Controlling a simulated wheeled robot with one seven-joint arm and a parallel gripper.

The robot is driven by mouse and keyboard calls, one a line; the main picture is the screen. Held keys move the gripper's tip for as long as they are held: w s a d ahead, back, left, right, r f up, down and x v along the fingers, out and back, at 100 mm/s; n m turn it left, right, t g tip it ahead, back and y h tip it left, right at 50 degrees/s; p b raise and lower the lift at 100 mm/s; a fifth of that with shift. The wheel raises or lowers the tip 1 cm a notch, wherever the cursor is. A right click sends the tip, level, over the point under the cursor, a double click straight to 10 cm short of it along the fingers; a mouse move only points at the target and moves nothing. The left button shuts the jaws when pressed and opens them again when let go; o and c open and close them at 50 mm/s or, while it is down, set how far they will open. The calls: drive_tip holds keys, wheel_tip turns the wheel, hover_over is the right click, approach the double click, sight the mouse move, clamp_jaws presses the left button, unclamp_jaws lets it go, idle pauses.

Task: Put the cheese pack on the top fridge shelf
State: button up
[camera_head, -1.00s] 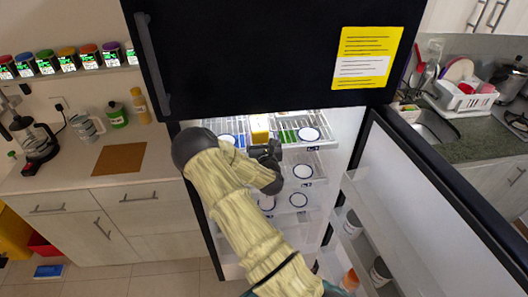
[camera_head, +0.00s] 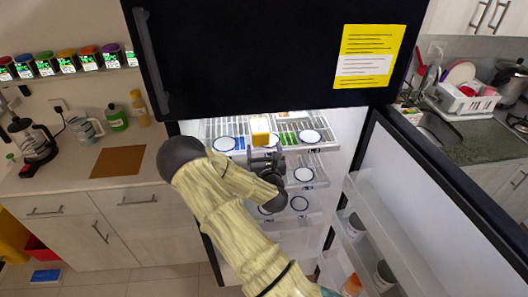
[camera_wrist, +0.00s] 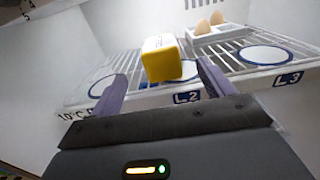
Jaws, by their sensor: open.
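The cheese pack (camera_head: 260,132) is a yellow block with a white top. It appears to stand on the top wire shelf (camera_head: 318,147) of the open fridge, near the front middle. In the wrist view the pack (camera_wrist: 162,62) is upright, above the L2 label, over a round blue-rimmed white disc (camera_wrist: 188,72). My gripper (camera_wrist: 163,76) is open, with one finger on each side of the view and the pack just beyond the tips. In the head view my gripper (camera_head: 264,157) is just below and in front of the pack. The pack's underside is hidden.
More blue-rimmed discs lie on the shelf, left (camera_head: 224,143) and right (camera_head: 309,136). Eggs in a tray (camera_wrist: 215,28) sit at the back right of the shelf. The fridge door (camera_head: 420,200) stands open at the right. A black upper door (camera_head: 260,60) hangs above.

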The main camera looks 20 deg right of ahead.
drive_tip(key=s+a+r+m+g+y, duration=0.1)
drive_tip(key=s+a+m+g, duration=0.3)
drive_tip(key=s+m, duration=0.4)
drive_tip(key=s+a+r+m+g+y, duration=0.2)
drive_tip(key=s+a+m+g, duration=0.3)
drive_tip(key=s+m, duration=0.4)
drive_tip(key=s+a+r+m+g+y, duration=0.2)
drive_tip(key=s+a+m+g, duration=0.3)
drive_tip(key=s+m, duration=0.4)
drive_tip(key=r+m, duration=0.1)
drive_tip(key=m, duration=0.5)
drive_tip(key=shift+a+m+g, duration=0.2)
drive_tip(key=shift+m+g, duration=0.2)
drive_tip(key=shift+r, duration=0.1)
